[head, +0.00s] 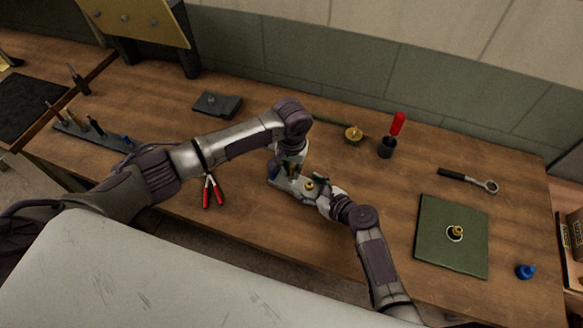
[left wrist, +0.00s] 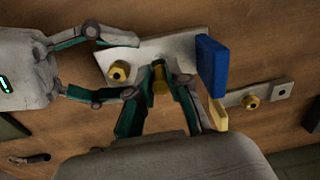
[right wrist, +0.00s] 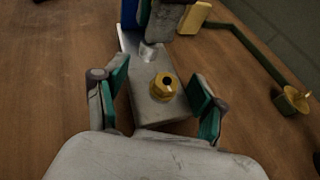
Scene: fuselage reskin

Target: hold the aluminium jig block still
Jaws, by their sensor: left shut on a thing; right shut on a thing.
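The aluminium jig block (head: 296,187) lies on the wooden bench, partly hidden by my grippers. It shows as a pale plate in the left wrist view (left wrist: 180,48) and in the right wrist view (right wrist: 140,107). A brass hex bushing (left wrist: 118,72) sits on its end near my right gripper; the right wrist view also shows it (right wrist: 165,87). My right gripper (right wrist: 155,100) is shut on the block, one finger along each side. My left gripper (left wrist: 162,80) is shut on a small brass piece (left wrist: 160,78) at the block's edge. A blue block (left wrist: 210,65) stands beside it.
Red-handled pliers (head: 213,190) lie left of the block. A dark cup (head: 387,148), red-handled tool (head: 397,123) and brass disc (head: 353,133) stand behind. A ratchet (head: 468,179), green mat (head: 432,240) and blue bottle (head: 525,271) lie right. Bench between block and mat is clear.

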